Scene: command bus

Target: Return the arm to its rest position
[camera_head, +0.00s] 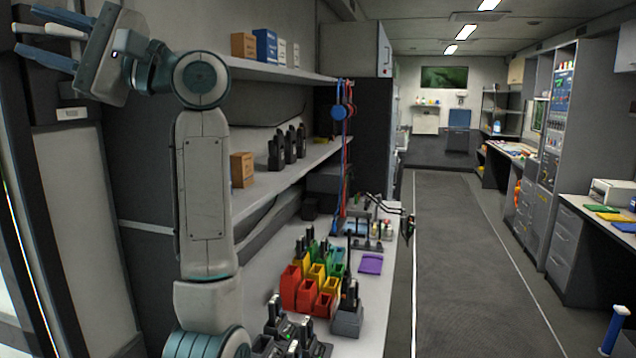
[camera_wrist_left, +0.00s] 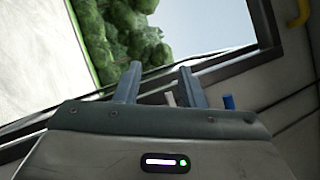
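My left arm rises on the left of the head view, bent at the elbow. Its left gripper (camera_head: 45,38) is high at the upper left, pointing left, well above the workbench and away from the shelves. Its two fingers stand apart. In the left wrist view, the fingers (camera_wrist_left: 158,85) are also apart, with no held object clearly visible. Small white pieces show near the fingers in the head view; I cannot tell what they are. My right gripper is not seen.
A shelf (camera_head: 290,160) with boxes and radios runs beside the arm. The workbench (camera_head: 373,290) below holds red, yellow and green bins (camera_head: 300,290) and several radios. The aisle floor (camera_head: 460,260) is clear. A window (camera_wrist_left: 200,45) lies beyond the left gripper.

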